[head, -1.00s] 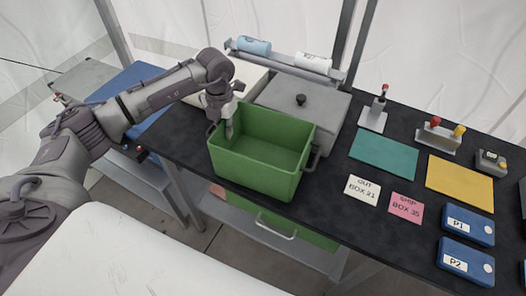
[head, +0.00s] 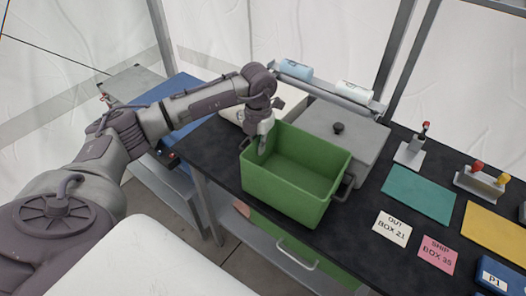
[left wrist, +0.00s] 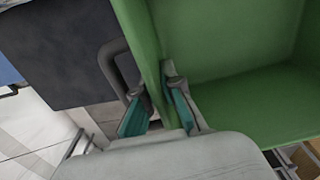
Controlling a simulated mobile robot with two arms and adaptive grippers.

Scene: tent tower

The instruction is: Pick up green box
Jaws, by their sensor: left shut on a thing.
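The green box (head: 288,196) is an open-topped bin with dark side handles. It stands upright and empty near the front edge of the black table, though I cannot tell if it is lifted. My left gripper (head: 262,145) is at the box's left wall, pointing down. In the left wrist view my left gripper (left wrist: 158,108) has one teal-padded finger outside the wall and one inside, shut on the wall of the green box (left wrist: 225,45) beside its dark handle. My right gripper does not show.
A grey lidded case (head: 345,143) stands behind the box. To its right lie a teal mat (head: 419,193), a white OUT card (head: 392,229), a pink SHIP card (head: 437,254) and a yellow mat (head: 495,232). A blue surface (head: 170,100) lies left of the table.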

